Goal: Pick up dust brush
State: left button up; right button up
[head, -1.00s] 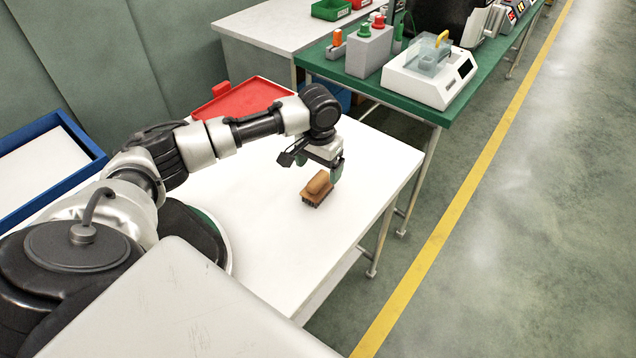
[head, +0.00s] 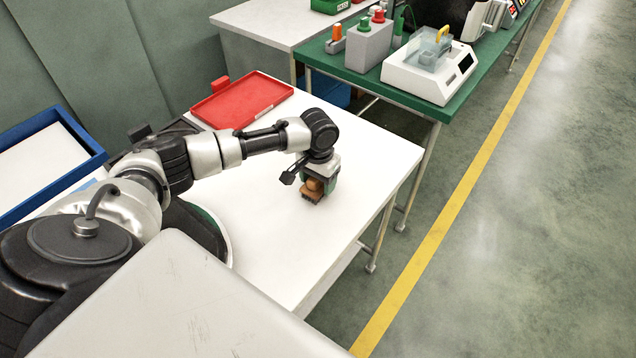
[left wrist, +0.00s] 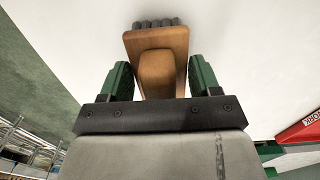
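The dust brush has a brown wooden body and dark bristles. In the head view the brush (head: 313,190) is on the white table (head: 270,225), partly hidden by my left gripper (head: 318,180), which is down over it. In the left wrist view the brush (left wrist: 157,60) lies between the two green fingers of my left gripper (left wrist: 160,82). One finger is on each side of its raised handle, with narrow gaps showing, so the gripper looks open around the handle. My right gripper is in neither view.
A red tray (head: 240,100) lies at the back of the white table, and a blue-rimmed tray (head: 85,140) is at the left. A green bench (head: 400,105) with a white device (head: 430,70) stands behind. Clear table surface surrounds the brush.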

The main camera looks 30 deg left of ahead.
pick_arm(q)
jog(key=c, duration=0.5)
jog(key=shift+r, duration=0.45)
jog(key=r, duration=0.2)
jog(key=d+r, duration=0.1)
jog(key=shift+r, duration=0.35)
jog(key=d+r, duration=0.2)
jog(key=d, duration=0.1)
jog(key=s+d+r, duration=0.1)
jog(key=d+r, duration=0.1)
jog(key=d, duration=0.2)
jog(key=d+r+b, duration=0.1)
jog(key=d+r, duration=0.1)
jog(key=d, duration=0.1)
jog(key=shift+s+d+r, duration=0.25)
jog(key=shift+s+d, duration=0.05)
jog(key=shift+s, duration=0.05)
